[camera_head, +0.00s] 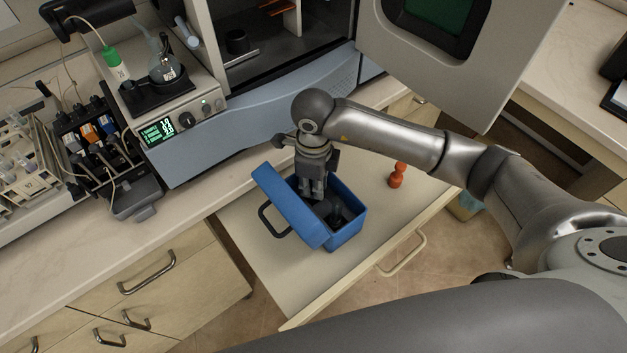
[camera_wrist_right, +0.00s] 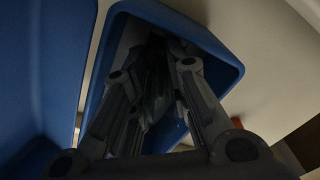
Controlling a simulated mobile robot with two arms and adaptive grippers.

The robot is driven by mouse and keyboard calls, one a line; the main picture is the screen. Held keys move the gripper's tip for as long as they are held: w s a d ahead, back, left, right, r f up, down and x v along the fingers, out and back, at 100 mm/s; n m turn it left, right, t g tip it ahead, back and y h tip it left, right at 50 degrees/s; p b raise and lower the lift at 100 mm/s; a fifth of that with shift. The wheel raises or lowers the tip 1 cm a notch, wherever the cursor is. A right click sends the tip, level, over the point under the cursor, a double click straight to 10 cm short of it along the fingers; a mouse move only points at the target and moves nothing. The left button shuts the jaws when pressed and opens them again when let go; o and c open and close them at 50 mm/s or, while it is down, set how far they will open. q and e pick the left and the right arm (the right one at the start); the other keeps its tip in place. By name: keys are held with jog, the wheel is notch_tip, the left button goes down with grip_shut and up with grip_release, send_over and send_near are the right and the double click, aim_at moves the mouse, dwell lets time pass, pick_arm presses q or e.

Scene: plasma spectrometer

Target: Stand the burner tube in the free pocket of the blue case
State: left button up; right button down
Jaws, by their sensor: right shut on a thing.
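The blue case (camera_head: 349,236) stands in the pulled-out drawer with its lid (camera_head: 288,207) swung open to the left. My right gripper (camera_head: 313,194) points down into the case from above, near its back left part. In the right wrist view the fingers (camera_wrist_right: 152,70) reach inside the blue walls (camera_wrist_right: 216,50). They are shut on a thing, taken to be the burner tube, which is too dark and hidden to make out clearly. The pocket under the fingers is hidden. A dark object (camera_head: 333,211) shows in the case beside the gripper. My left gripper is not in view.
An orange-red object (camera_head: 397,175) stands in the drawer (camera_head: 268,262) right of the case. The spectrometer (camera_head: 265,112) is behind, its door (camera_head: 490,70) open at the upper right. A pump unit (camera_head: 138,199) is on the bench at left. The drawer front is clear.

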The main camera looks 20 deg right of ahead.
jog(key=shift+f, duration=0.15)
jog(key=c, duration=1.7)
grip_release()
jog(key=shift+r, duration=0.35)
notch_tip(320, 180, up, 10)
jog(key=b, duration=0.2)
jog(key=shift+r+b, duration=0.25)
jog(key=shift+b, duration=0.15)
jog(key=shift+r, duration=0.65)
